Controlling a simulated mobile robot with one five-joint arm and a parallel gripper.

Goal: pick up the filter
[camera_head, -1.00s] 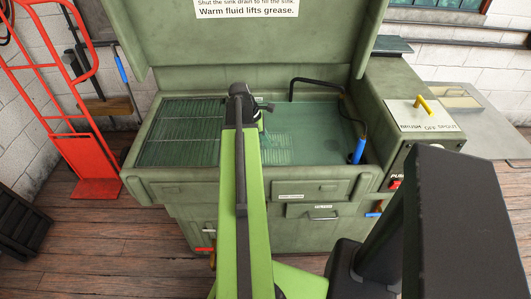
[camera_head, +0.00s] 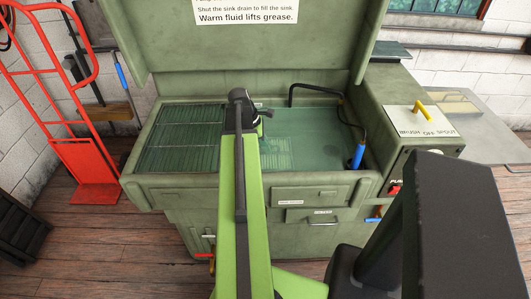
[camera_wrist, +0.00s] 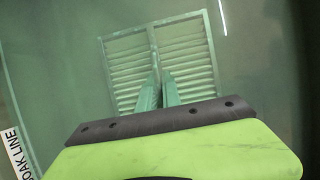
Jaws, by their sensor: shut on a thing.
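The filter is a pale green slatted panel with two louvred halves and a middle bar (camera_wrist: 198,42) in the wrist view. In the head view it shows in the greenish sink fluid (camera_head: 278,152), just right of my arm. My gripper (camera_wrist: 160,78) is shut at the middle bar, its two fingers close together and tinted green. The panel appears gripped there. My arm hides the gripper and part of the filter in the head view. I cannot tell whether the filter is clear of the sink floor.
The green parts washer's sink (camera_head: 315,126) surrounds my gripper. A slatted rack (camera_head: 180,138) lies left, and a black hose with a blue-handled brush (camera_head: 357,156) lies right. The raised lid (camera_head: 250,50) stands behind. A red hand truck (camera_head: 88,160) stands far left.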

